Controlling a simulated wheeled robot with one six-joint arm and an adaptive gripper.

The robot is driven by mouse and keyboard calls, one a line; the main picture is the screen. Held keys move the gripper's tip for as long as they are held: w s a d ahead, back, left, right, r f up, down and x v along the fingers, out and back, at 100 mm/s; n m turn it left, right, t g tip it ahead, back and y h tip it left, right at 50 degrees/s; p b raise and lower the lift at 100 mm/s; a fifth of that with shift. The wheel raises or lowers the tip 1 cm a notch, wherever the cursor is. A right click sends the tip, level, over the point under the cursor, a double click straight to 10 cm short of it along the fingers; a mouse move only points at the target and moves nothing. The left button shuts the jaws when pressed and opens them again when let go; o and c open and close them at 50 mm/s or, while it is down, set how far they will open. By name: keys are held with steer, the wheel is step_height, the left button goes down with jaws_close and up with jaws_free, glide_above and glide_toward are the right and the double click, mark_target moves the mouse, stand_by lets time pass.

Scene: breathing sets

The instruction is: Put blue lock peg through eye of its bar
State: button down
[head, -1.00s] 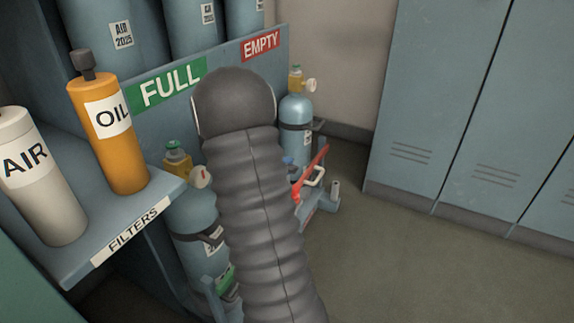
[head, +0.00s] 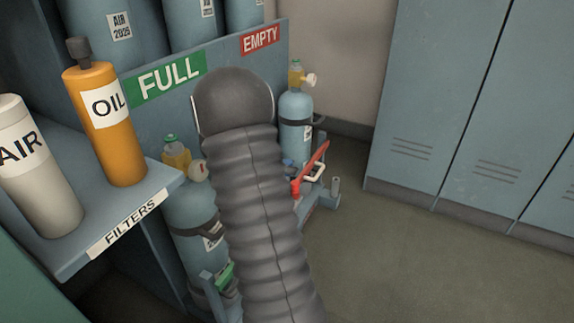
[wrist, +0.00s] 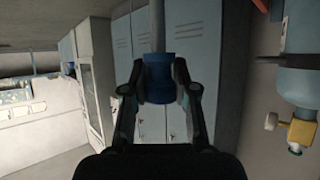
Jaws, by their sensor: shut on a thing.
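In the wrist view my gripper (wrist: 159,68) is shut on a blue peg (wrist: 158,85), with a grey shaft (wrist: 158,25) extending upward in the picture, away from my wrist. In the head view my own arm sleeve hides the gripper. A red bar (head: 314,168) slants beside the far light-blue cylinder (head: 296,125), with a pale handle-like loop (head: 315,172) next to it. A small blue piece (head: 288,163) shows at the sleeve's edge; I cannot tell what it belongs to. The eye of the bar cannot be made out.
A nearer cylinder (head: 192,208) stands left of my arm, with a green piece (head: 225,277) low on its rack. A shelf (head: 75,250) holds an orange OIL bottle (head: 105,125) and a pale AIR bottle (head: 35,165). Lockers (head: 440,110) line the right; the floor (head: 400,265) before them is clear.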

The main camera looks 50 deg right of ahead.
steer(key=shift+f, duration=1.55)
steer(key=c, duration=0.8)
jaws_free()
step_height(320, 180, up, 10)
